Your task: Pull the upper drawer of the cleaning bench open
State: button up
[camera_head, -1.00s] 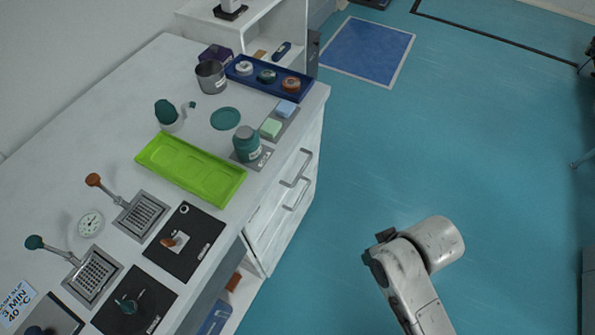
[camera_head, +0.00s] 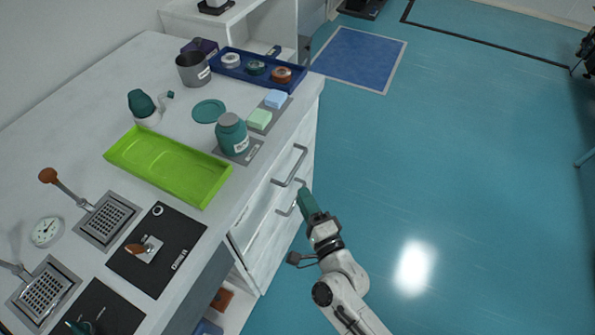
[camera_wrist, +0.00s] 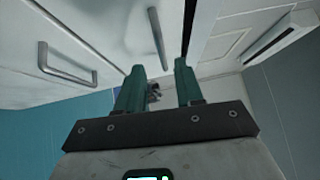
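The cleaning bench (camera_head: 60,125) fills the left of the head view, with two grey bar handles on its right-hand front. The upper drawer's handle (camera_head: 290,166) is above the lower handle (camera_head: 286,208). Both drawers look shut. My gripper (camera_head: 305,195) has green fingers and is beside the handles, its tips close to the lower handle's right end in the picture. In the wrist view my gripper (camera_wrist: 158,68) is open, with nothing between its fingers. One bar handle (camera_wrist: 157,38) shows just beyond the fingertips and another handle (camera_wrist: 66,64) to the left; I cannot tell which is upper.
On the bench top stand a green tray (camera_head: 168,166), a teal jar (camera_head: 232,134) near the drawer edge, a blue tray (camera_head: 250,70) and a metal cup (camera_head: 192,69).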

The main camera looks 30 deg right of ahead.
aim_at(298, 164)
jog(key=w+d, duration=0.1)
jog(key=w, duration=0.2)
jog(key=w+d+m+h, duration=0.1)
jog(key=w, duration=0.2)
jog(key=w+d+m+h, duration=0.1)
jog(key=w, duration=0.3)
jog(key=shift+w+r+t, duration=0.1)
jog(key=shift+r+t, duration=0.2)
jog(key=shift+r, duration=0.05)
grip_shut()
dwell(0.4)
